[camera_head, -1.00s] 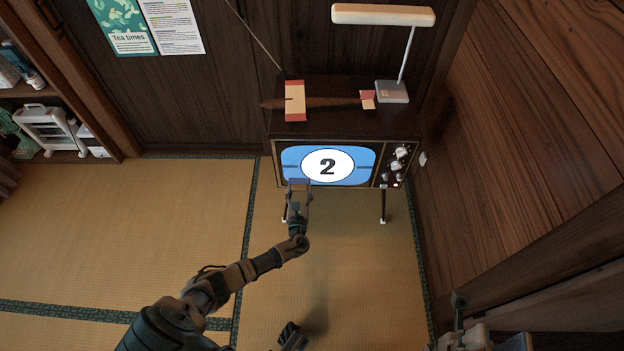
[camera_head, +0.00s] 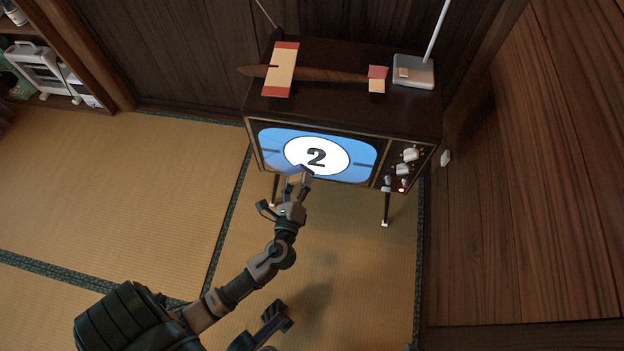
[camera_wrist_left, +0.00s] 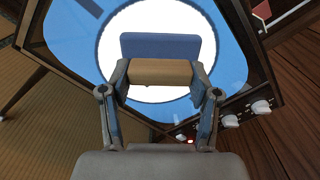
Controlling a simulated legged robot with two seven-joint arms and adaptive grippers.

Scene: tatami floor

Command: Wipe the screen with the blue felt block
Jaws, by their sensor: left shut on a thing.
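The television screen (camera_head: 358,165) is lit blue with a white circle and a black "2". My left gripper (camera_head: 299,179) is at the lower edge of the screen, left of its middle. It is shut on the felt block (camera_head: 303,170), which shows a tan back there. In the left wrist view the block's blue felt (camera_wrist_left: 160,46) and tan part (camera_wrist_left: 160,72) sit between the fingers of my left gripper (camera_wrist_left: 162,80), in front of the white circle. I cannot tell whether the felt touches the screen.
The dark television cabinet (camera_head: 345,105) stands on thin legs, with knobs (camera_head: 409,154) at its right. A wooden wall is close on the right. The tatami (camera_head: 120,180) at left is clear.

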